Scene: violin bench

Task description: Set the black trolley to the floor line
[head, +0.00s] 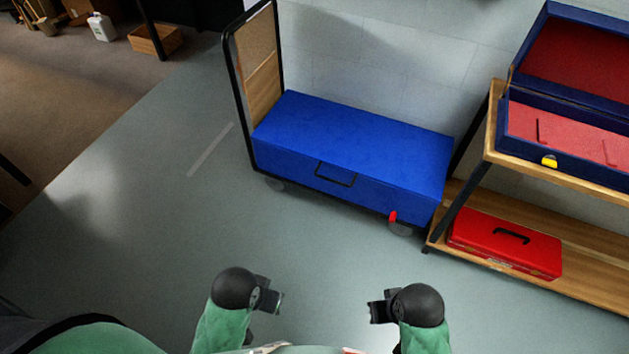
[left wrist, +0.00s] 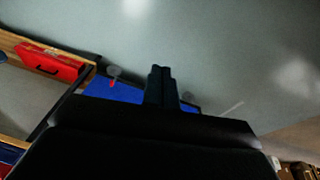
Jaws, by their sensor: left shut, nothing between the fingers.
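The black trolley (head: 232,75) has a black tube frame with a wooden end panel and stands against the pale wall, its handle end to the left. A large blue case lies on its deck. A red pedal (head: 393,217) sits by the wheel at its right end. The pale floor line (head: 210,150) lies on the grey floor, left of the trolley and apart from it. My left gripper (head: 279,302) is shut and empty, in front of the trolley and away from it; its closed fingers (left wrist: 161,72) show in the left wrist view. My right gripper (head: 372,311) is also apart from the trolley; its opening is unclear.
The blue case (head: 350,140) has a black handle. Close to the trolley's right end stands a wooden shelf (head: 580,178) with an open blue case (head: 520,150) above and a red toolbox (head: 505,247) below. Floor is clear in front and left. A wooden box (head: 154,40) stands far left.

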